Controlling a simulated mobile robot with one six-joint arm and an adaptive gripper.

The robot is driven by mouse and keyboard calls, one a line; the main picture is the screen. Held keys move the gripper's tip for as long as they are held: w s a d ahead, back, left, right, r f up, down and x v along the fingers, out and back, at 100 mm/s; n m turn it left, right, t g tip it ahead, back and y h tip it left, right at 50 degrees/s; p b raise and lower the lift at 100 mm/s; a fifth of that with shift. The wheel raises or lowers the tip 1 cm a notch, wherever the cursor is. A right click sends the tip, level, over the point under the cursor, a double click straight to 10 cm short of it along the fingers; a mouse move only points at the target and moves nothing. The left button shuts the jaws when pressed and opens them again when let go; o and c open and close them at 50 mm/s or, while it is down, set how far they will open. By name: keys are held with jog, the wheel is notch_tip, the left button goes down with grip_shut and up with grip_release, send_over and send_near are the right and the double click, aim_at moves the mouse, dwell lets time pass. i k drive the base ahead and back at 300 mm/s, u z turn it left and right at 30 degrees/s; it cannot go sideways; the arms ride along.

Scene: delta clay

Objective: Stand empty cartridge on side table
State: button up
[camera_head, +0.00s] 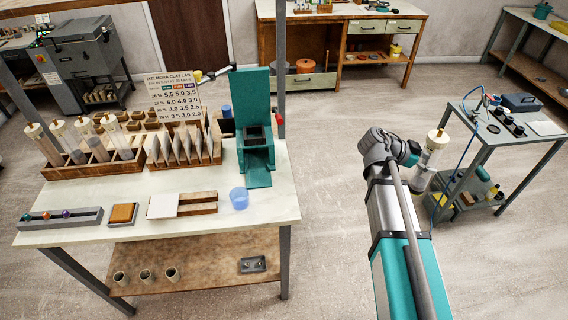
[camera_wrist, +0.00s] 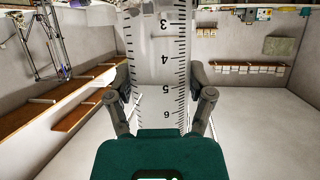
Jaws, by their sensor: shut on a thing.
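My gripper (camera_wrist: 161,100) is shut on a clear cartridge (camera_wrist: 160,50) with black scale marks and numbers, which fills the middle of the wrist view. In the head view the cartridge (camera_head: 432,153) stands about upright at the end of my arm, with a cream cap on top. It looks clear, with no clay seen inside. The side table (camera_head: 483,138) is a grey metal stand at the right. The cartridge is to the left of its top and apart from it, as far as the head view shows. My arm hides part of the gripper there.
The side table top carries a dark box (camera_head: 521,102), a row of dark knobs (camera_head: 506,121) and a white sheet (camera_head: 546,128); a blue hose hangs at its left. Its lower shelf holds small items. A workbench (camera_head: 270,205) with racked cartridges stands left. Floor between is clear.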

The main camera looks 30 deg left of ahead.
aim_at(226, 188)
jog(key=u, duration=0.9)
jog(key=k, duration=0.55)
jog(key=i, duration=0.6)
jog(key=z, duration=0.05)
